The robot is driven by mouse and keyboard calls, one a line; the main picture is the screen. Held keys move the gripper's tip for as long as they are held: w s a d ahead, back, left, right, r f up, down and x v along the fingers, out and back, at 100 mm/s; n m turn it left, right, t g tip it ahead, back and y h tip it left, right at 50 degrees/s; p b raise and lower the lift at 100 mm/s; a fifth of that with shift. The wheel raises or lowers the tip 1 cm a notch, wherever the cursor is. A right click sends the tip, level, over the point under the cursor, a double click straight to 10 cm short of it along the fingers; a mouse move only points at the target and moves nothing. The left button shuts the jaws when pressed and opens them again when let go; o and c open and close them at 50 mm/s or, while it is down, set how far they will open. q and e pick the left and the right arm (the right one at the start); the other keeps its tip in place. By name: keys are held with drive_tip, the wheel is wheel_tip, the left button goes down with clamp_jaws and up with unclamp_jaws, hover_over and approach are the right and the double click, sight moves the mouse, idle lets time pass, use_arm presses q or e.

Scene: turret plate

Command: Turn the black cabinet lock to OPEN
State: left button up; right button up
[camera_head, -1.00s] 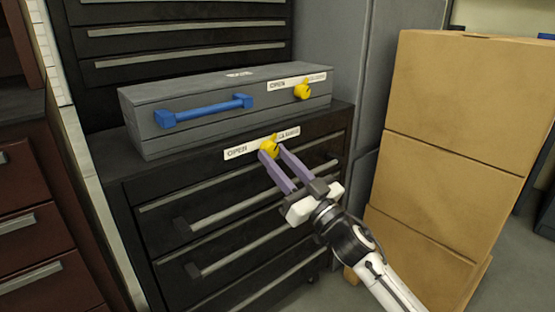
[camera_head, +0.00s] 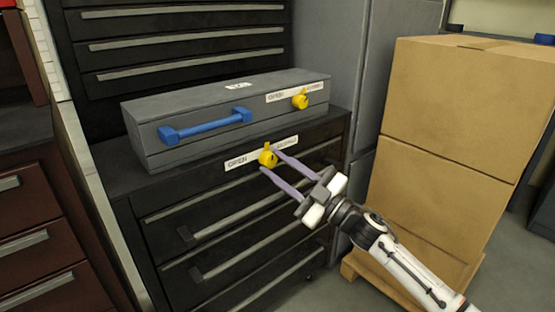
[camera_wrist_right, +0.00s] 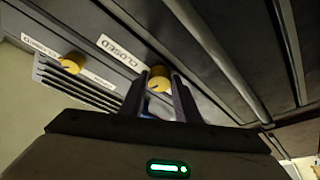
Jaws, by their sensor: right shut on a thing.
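The black cabinet (camera_head: 230,197) has a yellow lock knob (camera_head: 266,158) at its top front edge, beside a white label (camera_head: 240,161) reading OPEN on the left. In the right wrist view the CLOSED label (camera_wrist_right: 122,54) sits beside the same knob (camera_wrist_right: 158,82). My right gripper (camera_head: 271,160) reaches in from the lower right, its two purple fingers on either side of the knob and shut on it. The knob's pointer aims roughly upward in the head view. My left gripper is not in view.
A grey toolbox (camera_head: 195,142) with a blue handle (camera_head: 206,124) and its own yellow knob (camera_head: 300,100) stands on the cabinet. Cardboard boxes (camera_head: 445,150) are stacked at right. A dark red drawer unit (camera_head: 30,200) stands at left.

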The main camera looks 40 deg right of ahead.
drive_tip(key=n+p, duration=0.1)
drive_tip(key=n, duration=0.1)
drive_tip(key=n+g+y+p, duration=0.1)
drive_tip(key=shift+d+r+n, duration=0.15)
drive_tip(key=shift+r+n, duration=0.2)
drive_tip(key=shift+n, duration=0.05)
drive_tip(key=n+g+p, duration=0.1)
drive_tip(key=n, duration=0.1)
drive_tip(key=n+g+y+p, duration=0.1)
drive_tip(key=n+p, duration=0.1)
drive_tip(key=shift+d+r, duration=0.1)
drive_tip(key=shift+r, duration=0.05)
drive_tip(key=n+g+p, duration=0.1)
drive_tip(key=n+p, duration=0.2)
drive_tip(key=shift+n, duration=0.3)
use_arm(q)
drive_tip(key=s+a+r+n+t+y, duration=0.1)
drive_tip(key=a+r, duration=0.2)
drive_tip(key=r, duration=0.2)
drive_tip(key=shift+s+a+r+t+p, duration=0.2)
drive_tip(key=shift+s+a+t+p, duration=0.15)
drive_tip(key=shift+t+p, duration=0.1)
use_arm(e)
drive_tip(key=shift+n+g, duration=0.3)
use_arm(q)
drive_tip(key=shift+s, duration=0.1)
use_arm(e)
drive_tip(key=o, duration=1)
drive_tip(key=shift+o, duration=0.2)
drive_tip(key=shift+s+d, duration=0.1)
